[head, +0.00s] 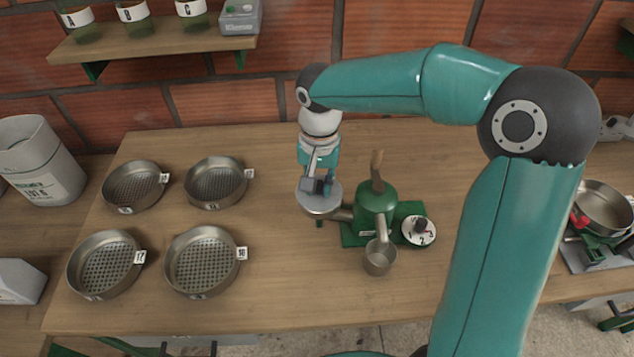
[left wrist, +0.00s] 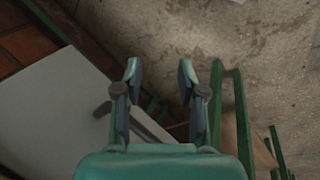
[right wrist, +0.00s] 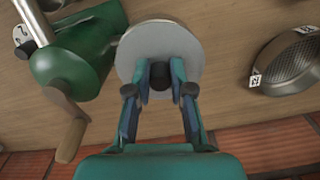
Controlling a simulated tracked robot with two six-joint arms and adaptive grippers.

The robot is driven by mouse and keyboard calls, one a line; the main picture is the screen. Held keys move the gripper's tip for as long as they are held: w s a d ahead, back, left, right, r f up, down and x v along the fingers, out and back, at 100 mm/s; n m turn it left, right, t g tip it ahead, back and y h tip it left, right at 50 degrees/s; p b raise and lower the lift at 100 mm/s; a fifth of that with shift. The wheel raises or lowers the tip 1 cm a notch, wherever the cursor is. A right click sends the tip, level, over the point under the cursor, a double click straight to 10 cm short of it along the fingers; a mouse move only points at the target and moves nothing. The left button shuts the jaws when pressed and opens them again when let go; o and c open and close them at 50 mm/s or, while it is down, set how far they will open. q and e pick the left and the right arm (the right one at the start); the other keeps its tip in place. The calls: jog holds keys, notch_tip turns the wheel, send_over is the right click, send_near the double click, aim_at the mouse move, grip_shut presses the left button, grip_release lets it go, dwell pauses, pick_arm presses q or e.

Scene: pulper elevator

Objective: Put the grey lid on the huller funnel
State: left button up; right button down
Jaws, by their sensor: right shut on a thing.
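The grey lid (head: 311,205) is a flat round disc with a dark knob (right wrist: 160,76). My right gripper (head: 318,186) is shut on this knob from above. The lid also shows in the right wrist view (right wrist: 140,45), lying level below the fingers. It is just left of the green huller (head: 376,208), at the end of a metal tube (head: 343,213) from the huller. The lid hides the funnel opening, and I cannot tell whether it touches the rim. My left gripper (left wrist: 159,82) is open and empty in the left wrist view, over the floor.
The huller has a wooden handle (head: 377,165), a numbered dial (head: 419,231) and a metal cup (head: 380,258). Several round sieves, one of them here (head: 203,262), stand on the left of the table. A shelf (head: 150,42) with labelled cups hangs behind. The table's back middle is clear.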

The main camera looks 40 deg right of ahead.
aim_at(319, 184)
jog(key=shift+f, duration=0.2)
jog(key=c, duration=1)
grip_release()
jog(key=shift+r+p, duration=0.45)
jog(key=shift+r, duration=0.15)
notch_tip(319, 184, up, 12)
jog(key=shift+f, duration=0.2)
